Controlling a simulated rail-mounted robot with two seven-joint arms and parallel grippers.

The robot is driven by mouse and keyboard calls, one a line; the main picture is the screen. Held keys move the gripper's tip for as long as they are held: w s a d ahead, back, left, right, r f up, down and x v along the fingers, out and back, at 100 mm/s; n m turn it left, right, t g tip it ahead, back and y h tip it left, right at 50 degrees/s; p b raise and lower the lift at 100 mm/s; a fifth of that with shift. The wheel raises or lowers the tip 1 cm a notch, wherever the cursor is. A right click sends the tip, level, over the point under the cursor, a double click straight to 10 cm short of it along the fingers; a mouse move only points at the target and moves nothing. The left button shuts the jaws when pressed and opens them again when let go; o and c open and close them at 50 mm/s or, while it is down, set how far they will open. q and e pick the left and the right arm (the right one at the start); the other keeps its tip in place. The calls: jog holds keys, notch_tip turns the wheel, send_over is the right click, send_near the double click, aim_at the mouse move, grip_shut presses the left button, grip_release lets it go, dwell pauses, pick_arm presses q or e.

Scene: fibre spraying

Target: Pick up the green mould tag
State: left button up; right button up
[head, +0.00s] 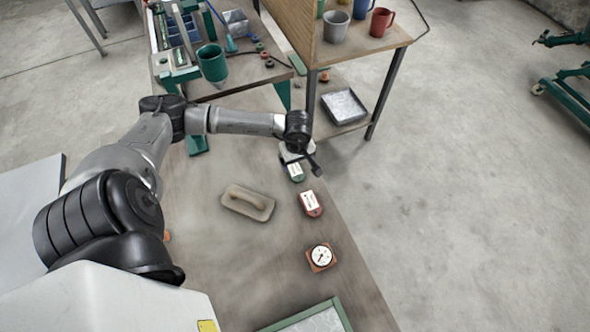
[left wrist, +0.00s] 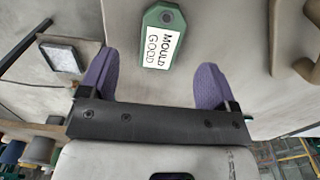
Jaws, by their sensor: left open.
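The green mould tag (head: 296,175) lies on the workbench near its right edge, partly hidden by my left gripper (head: 301,160) in the head view. In the left wrist view the tag (left wrist: 162,38) shows a white label reading "MOULD GOOD" and a hole at one end. My left gripper (left wrist: 155,80) is open, with its two purple fingers apart. The tag lies ahead of the fingertips, across the gap between them, with nothing gripped. My right gripper is in neither view.
A float (head: 248,202) lies to the left. A green-rimmed tray (head: 318,318) is at the front. A metal tray (head: 344,106) sits on a low shelf.

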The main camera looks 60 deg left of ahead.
aim_at(297, 172)
pick_arm(q)
jog(key=f, duration=0.4)
jog(key=shift+s+d+f+p, duration=0.15)
jog(key=shift+d+f+p, duration=0.05)
jog(key=shift+f+p, duration=0.2)
jog(key=shift+f, duration=0.45)
jog(key=c, duration=1)
jog(key=shift+r, duration=0.1)
